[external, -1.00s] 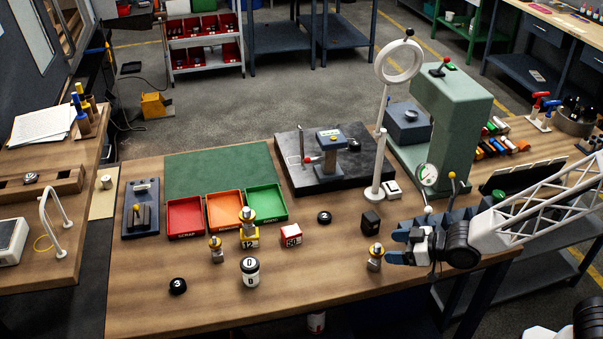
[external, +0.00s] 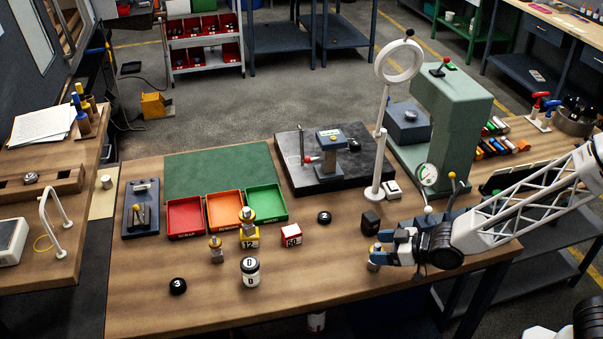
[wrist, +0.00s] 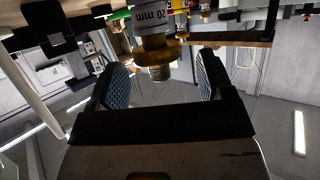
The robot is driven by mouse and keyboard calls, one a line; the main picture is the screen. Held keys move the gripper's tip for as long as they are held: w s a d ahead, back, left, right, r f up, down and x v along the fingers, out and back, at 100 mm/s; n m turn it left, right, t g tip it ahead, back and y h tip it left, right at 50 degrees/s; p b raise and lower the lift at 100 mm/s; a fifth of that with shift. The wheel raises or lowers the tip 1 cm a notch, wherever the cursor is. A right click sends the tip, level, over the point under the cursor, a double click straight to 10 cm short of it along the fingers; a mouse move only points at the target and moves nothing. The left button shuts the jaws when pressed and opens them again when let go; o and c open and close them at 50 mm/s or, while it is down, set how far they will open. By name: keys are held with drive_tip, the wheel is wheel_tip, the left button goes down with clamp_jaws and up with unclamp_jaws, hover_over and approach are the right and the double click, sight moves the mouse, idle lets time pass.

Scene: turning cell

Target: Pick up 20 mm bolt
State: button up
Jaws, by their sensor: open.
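The 20 mm bolt (external: 376,248) stands near the right front of the wooden bench in the external view, partly hidden by my fingers. In the wrist view, which is upside down, the bolt (wrist: 157,52) shows a grey collar printed "20 mm", a brass-coloured ring and a threaded end. My gripper (external: 381,247) is low over the bench at the bolt. Its two blue padded fingers (wrist: 162,75) are open, one on each side of the bolt, with visible gaps in the wrist view. How deep the bolt lies between them is hard to tell.
A black block (external: 371,221) stands just behind my gripper. A white ring stand (external: 378,160) and a green press (external: 453,130) are farther back.

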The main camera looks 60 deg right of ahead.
drive_tip(key=shift+w+f, duration=0.25)
drive_tip(key=shift+w, duration=0.3)
drive_tip(key=shift+c, duration=0.3)
